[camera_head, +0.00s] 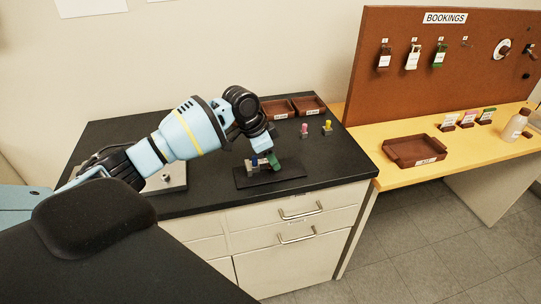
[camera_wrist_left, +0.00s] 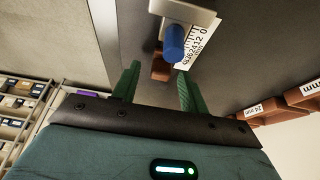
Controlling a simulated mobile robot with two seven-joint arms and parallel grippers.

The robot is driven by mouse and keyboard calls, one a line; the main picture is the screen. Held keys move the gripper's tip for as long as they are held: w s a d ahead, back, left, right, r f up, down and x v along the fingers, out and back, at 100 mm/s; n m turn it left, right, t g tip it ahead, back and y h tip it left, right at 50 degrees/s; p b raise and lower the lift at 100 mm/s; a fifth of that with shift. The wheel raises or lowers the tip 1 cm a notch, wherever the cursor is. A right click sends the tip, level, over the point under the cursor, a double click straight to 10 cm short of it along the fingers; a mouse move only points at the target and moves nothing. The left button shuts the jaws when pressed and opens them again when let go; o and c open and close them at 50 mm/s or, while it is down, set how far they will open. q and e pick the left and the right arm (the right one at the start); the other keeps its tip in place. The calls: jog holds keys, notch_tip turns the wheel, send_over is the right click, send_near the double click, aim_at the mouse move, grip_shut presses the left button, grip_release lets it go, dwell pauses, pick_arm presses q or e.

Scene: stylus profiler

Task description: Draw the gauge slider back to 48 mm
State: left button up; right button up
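The gauge is a grey block with a white printed scale (camera_wrist_left: 198,45) in the left wrist view, on a dark base plate (camera_head: 285,176) on the black counter. A blue cylindrical knob (camera_wrist_left: 174,42) stands out from the grey block, and it also shows in the head view (camera_head: 254,161). A small brown block (camera_wrist_left: 160,70) shows below the knob. My left gripper (camera_wrist_left: 159,70) is open, its two green fingers apart and pointing toward the gauge. The knob appears just beyond the fingertips, nearer the right finger; I cannot tell whether they touch. My right gripper is not in view.
Two brown trays (camera_head: 309,106) stand at the counter's back. Grey blocks with a pink knob (camera_head: 304,130) and a yellow knob (camera_head: 327,127) stand right of the gauge. A grey device (camera_head: 168,180) lies left, partly behind my arm. A yellow bench (camera_head: 440,160) adjoins at right.

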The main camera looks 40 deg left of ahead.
pick_arm(q)
jog(key=shift+s+r, duration=0.1)
jog(key=v, duration=0.7)
jog(key=shift+r, duration=0.35)
